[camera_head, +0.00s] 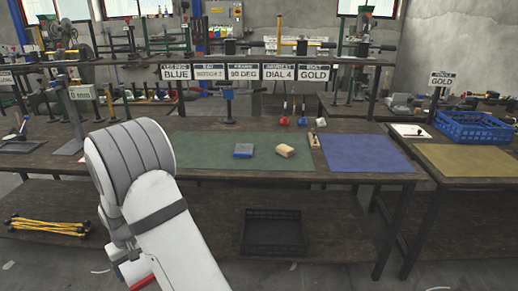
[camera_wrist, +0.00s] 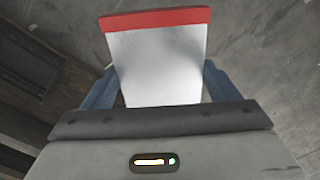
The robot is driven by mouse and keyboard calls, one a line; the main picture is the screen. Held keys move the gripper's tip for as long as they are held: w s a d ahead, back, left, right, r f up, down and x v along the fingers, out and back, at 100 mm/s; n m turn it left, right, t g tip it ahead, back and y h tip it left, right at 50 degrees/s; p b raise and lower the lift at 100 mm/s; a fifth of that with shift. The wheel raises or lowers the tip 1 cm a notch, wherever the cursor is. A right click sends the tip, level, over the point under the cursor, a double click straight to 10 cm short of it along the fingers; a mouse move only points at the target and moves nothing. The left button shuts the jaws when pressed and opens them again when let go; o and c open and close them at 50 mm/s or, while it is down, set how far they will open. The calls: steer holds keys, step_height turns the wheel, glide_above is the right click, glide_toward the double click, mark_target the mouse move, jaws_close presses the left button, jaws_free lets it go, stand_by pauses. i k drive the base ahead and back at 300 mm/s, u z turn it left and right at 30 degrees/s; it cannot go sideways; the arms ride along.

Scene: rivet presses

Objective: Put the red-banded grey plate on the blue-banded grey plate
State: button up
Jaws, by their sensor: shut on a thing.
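The red-banded grey plate (camera_wrist: 155,65) fills the middle of the wrist view, with its red band along the far edge. My gripper (camera_wrist: 160,72) is shut on it, one finger on each side. In the head view only a sliver of the plate's red band (camera_head: 143,283) shows at the bottom, beside my arm, low in front of the bench; my arm hides most of the gripper. A small grey piece with blue on it (camera_head: 243,150), which looks like the blue-banded grey plate, lies on the green mat, apart from my gripper.
The green mat (camera_head: 210,165) covers the bench middle, with a tan block (camera_head: 285,150) right of the grey-blue piece. A blue mat (camera_head: 365,155) lies further right. A blue crate (camera_head: 475,130) stands on the right table. A black crate (camera_head: 273,232) sits on the lower shelf.

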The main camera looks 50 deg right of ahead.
mark_target(244, 149)
steer(key=z, duration=0.95)
steer(key=i, duration=0.65)
steer(key=z, duration=0.2)
